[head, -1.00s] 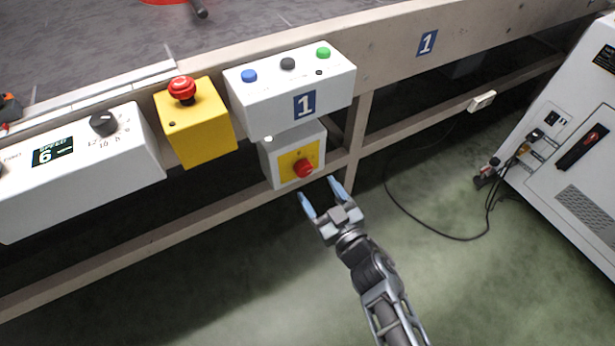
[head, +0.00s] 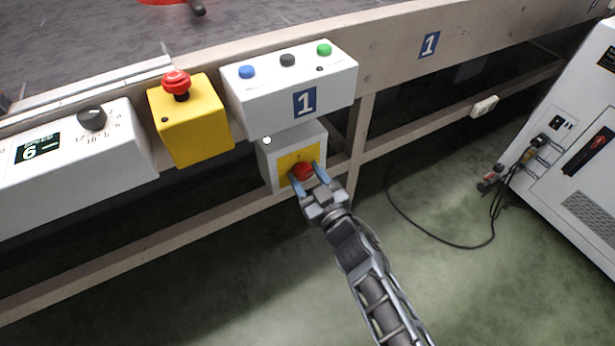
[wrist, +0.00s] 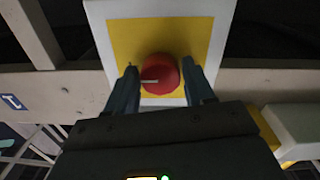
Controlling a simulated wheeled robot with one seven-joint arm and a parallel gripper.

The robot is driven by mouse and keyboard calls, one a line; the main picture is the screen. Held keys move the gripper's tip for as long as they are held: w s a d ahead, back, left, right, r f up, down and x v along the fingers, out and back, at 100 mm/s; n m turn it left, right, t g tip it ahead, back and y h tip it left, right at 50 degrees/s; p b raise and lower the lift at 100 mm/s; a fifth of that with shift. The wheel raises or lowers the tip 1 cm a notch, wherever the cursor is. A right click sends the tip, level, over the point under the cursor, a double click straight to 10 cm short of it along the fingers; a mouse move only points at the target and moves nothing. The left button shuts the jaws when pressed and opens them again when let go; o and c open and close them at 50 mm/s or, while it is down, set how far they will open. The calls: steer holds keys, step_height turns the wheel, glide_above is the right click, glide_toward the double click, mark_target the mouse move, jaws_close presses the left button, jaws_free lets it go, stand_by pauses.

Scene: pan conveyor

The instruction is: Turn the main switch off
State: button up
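The main switch is a red rotary knob (head: 302,171) on a yellow plate (head: 286,163) on the front of a white box (head: 268,160). The box is fixed below the white button panel marked 1. In the wrist view the red knob (wrist: 160,72) shows a short pale mark on its left half, lying about level. My gripper (head: 306,176) is open, with one blue finger on each side of the knob. In the wrist view my gripper (wrist: 162,82) has its fingertips beside the knob's lower half. A gap shows at the left finger; whether the right finger touches is unclear.
Above is the white panel (head: 250,98) with blue, black and green buttons. A yellow box (head: 205,135) with a red emergency button (head: 176,82) stands to its left. A wooden rail (head: 235,205) runs behind the switch box. A white cabinet (head: 580,205) with cables is at right.

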steer(key=c, duration=0.7)
steer(key=shift+o, duration=0.2)
steer(key=n+b, duration=0.1)
steer(key=n, duration=0.3)
steer(key=shift+n, duration=0.3)
steer(key=n+b, duration=0.1)
steer(key=n, duration=0.3)
steer(key=shift+d+n, duration=0.1)
steer(key=shift+n, duration=0.2)
steer(key=n+b, duration=0.1)
steer(key=n, duration=0.3)
steer(key=shift+n, duration=0.3)
steer(key=shift+n+b, duration=0.4)
steer(key=shift+n, duration=1.6)
